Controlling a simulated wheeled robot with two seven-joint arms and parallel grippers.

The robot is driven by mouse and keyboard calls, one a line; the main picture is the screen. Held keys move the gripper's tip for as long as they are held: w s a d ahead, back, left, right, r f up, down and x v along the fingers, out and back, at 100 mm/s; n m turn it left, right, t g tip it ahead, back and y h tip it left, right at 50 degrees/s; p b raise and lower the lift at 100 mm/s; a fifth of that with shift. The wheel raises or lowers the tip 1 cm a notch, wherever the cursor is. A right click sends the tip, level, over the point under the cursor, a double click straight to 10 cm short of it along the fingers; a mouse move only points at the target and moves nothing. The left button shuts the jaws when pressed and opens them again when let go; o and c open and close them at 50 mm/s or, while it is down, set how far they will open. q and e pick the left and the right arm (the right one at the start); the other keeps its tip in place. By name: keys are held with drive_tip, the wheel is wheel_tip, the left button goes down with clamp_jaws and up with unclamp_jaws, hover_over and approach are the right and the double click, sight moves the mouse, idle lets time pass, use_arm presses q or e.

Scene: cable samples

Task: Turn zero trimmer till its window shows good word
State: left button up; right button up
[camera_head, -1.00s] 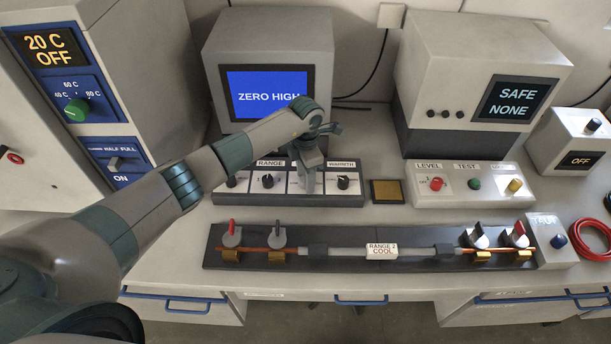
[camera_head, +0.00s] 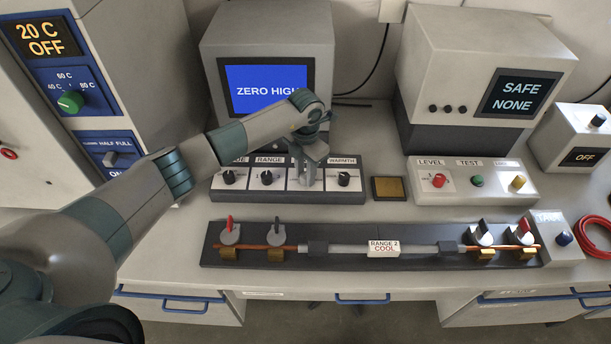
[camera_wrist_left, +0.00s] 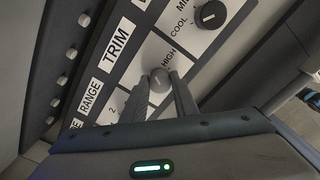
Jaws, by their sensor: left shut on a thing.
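My left gripper (camera_wrist_left: 160,92) is shut on this knob, one finger on each side. In the head view my left gripper (camera_head: 307,183) reaches down onto the control panel (camera_head: 290,197) between the RANGE and WARMTH dials and hides the trimmer. The blue window (camera_head: 266,90) on the grey instrument above reads ZERO HIGH, its last letters partly covered by my arm. My right gripper is not in view.
The RANGE dial (camera_head: 267,178) and WARMTH dial (camera_head: 344,179) flank the gripper closely. A dark rail (camera_head: 225,257) with a clamped rod lies in front. A brass-coloured pad (camera_head: 388,189) and the LEVEL/TEST box (camera_head: 457,182) are to the right.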

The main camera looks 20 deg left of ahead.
sight(305, 175)
use_arm(q)
drive_tip(key=shift+n, duration=0.5)
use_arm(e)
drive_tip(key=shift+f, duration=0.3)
use_arm(q)
drive_tip(key=o, duration=1.1)
drive_tip(key=shift+c, duration=0.2)
drive_tip(key=shift+r, duration=0.15)
wheel_tip(305, 175, up, 17)
drive_tip(key=b, duration=0.5)
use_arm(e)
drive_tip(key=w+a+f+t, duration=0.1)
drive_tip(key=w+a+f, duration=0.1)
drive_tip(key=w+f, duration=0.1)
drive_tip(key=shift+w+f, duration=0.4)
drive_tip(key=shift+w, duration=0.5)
